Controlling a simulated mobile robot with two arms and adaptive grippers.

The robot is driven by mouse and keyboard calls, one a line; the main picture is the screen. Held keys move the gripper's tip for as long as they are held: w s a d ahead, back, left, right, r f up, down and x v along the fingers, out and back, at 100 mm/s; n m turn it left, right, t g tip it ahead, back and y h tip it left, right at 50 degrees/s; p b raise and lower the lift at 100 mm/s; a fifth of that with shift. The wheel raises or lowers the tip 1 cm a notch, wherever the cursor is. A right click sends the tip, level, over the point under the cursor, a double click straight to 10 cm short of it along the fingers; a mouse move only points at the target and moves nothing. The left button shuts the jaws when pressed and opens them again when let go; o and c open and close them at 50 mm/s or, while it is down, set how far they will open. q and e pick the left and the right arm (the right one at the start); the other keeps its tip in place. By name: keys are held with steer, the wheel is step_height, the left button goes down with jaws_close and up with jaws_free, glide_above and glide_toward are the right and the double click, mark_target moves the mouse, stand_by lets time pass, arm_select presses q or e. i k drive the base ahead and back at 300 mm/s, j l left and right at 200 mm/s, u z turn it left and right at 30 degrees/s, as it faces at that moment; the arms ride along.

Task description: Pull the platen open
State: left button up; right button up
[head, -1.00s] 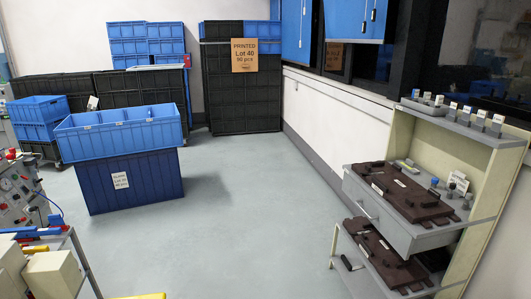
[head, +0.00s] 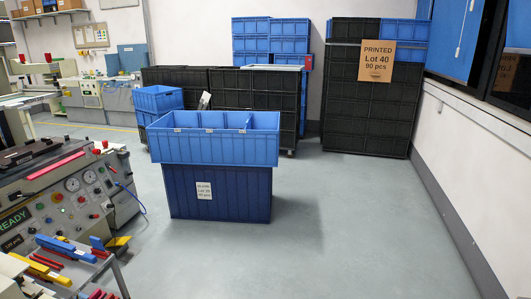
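The printing machine (head: 70,205) stands at the left edge of the head view. Its sloped front panel carries dials, buttons and a lit READY sign (head: 15,222). On its top lies a dark flat part with a pink-red bar (head: 55,165); I cannot tell whether this is the platen. Part of the machine is cut off by the left picture edge. Neither of my grippers is in view.
A cart (head: 85,270) with blue, yellow and red tools stands in front of the machine. A blue crate (head: 215,145) sits on a dark blue bin (head: 215,192) mid-floor. Black crates labelled PRINTED (head: 370,100) stand behind. The floor (head: 350,225) at right is clear.

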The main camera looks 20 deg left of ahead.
mark_target(34, 175)
steer(key=i+j+u, duration=0.15)
steer(key=i+u, duration=0.6)
steer(key=i, duration=0.15)
steer(key=i+l+u, duration=0.15)
steer(key=i+u, duration=0.25)
steer(key=i+l+u, duration=0.35)
steer(key=i+u, duration=0.2)
steer(key=u, duration=0.15)
steer(key=i+u, duration=0.35)
steer(key=i+l+u, duration=0.1)
steer(key=u, duration=0.25)
steer(key=i+l, duration=0.2)
steer(key=i, duration=0.25)
steer(key=i+l+u, duration=0.3)
steer(key=u, duration=0.15)
steer(key=i+l+u, duration=0.4)
steer(key=i+l, duration=0.05)
steer(key=l, duration=0.05)
